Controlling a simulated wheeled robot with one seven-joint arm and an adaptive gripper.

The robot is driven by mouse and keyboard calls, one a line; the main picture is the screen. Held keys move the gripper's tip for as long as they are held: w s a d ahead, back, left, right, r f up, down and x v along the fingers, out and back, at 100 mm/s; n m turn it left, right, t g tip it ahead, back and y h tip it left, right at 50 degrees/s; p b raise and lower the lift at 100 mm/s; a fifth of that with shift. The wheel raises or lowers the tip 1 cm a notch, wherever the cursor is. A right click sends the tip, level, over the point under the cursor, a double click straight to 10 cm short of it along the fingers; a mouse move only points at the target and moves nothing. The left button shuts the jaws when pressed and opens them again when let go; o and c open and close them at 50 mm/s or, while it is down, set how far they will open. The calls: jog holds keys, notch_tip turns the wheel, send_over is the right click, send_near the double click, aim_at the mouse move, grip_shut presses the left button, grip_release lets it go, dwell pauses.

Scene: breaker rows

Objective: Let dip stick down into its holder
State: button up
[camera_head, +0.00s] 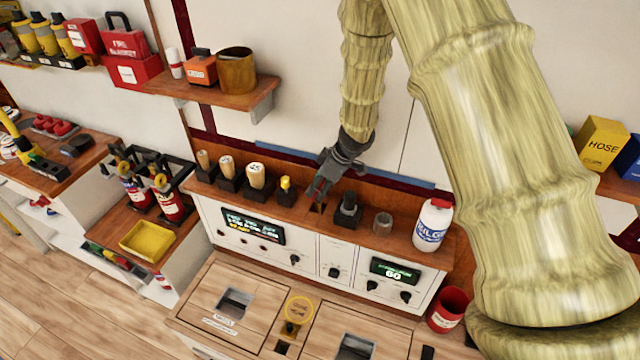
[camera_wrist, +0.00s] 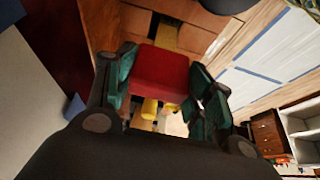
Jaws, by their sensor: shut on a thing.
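My gripper (camera_head: 322,186) is over the wooden ledge (camera_head: 410,238) of the console, pointing down. It is shut on the dip stick, whose red handle (camera_wrist: 160,72) sits between the dark green fingers in the wrist view. Yellow parts show above and below the red handle there. In the head view only a small bit of red (camera_head: 318,187) shows at the fingertips. A small dark opening (camera_head: 317,207) in the ledge, which looks like the holder, lies just under the fingertips. I cannot tell whether the stick's lower end is inside it.
Wooden-handled tools (camera_head: 257,176) and a yellow-topped piece (camera_head: 286,186) stand left of my gripper. A black block with a knob (camera_head: 348,208) stands close right, then a glass jar (camera_head: 382,222) and a white bottle (camera_head: 433,224). A wall shelf (camera_head: 225,92) is up left.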

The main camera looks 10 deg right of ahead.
notch_tip(320, 180, down, 6)
jog(key=b, duration=0.2)
dwell(1.8)
jog(key=o, duration=1.5)
jog(key=v, duration=1.2)
